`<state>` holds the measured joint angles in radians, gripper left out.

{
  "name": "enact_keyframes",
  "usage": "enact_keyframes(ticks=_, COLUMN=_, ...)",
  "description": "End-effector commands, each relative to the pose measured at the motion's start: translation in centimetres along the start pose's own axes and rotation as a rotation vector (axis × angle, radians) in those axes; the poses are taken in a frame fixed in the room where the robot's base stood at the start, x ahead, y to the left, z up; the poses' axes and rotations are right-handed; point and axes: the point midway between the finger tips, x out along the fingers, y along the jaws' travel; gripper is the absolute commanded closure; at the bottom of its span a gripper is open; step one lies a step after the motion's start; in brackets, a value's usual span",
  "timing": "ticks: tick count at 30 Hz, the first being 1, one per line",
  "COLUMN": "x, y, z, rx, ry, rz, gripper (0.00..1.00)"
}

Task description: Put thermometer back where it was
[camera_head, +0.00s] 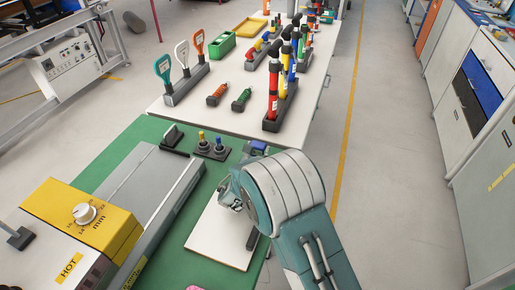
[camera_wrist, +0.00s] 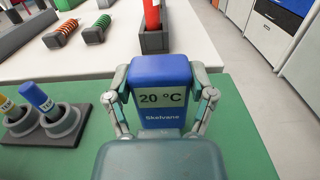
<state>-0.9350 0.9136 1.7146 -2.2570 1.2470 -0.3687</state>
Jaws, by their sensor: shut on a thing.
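In the head view only a small blue part of the thermometer (camera_head: 258,146) shows beyond my wrist, near the far edge of the green table top (camera_head: 143,133). My arm hides most of the gripper there. Whether the thermometer's base touches the surface cannot be told.
A dark holder with yellow and blue capped items (camera_head: 210,148) stands left of my gripper. A white board (camera_head: 215,230) lies nearer. A yellow-topped heating machine (camera_head: 82,213) is at left.

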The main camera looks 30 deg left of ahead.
Motion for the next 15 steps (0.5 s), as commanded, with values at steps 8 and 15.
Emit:
enact_keyframes(ticks=8, x=-0.06, y=-0.25, z=0.05, rx=0.002, ry=0.003, rz=0.000, gripper=0.00)
enact_keyframes(ticks=15, x=-0.05, y=-0.15, z=0.02, rx=0.001, ry=0.003, rz=0.000, gripper=0.00)
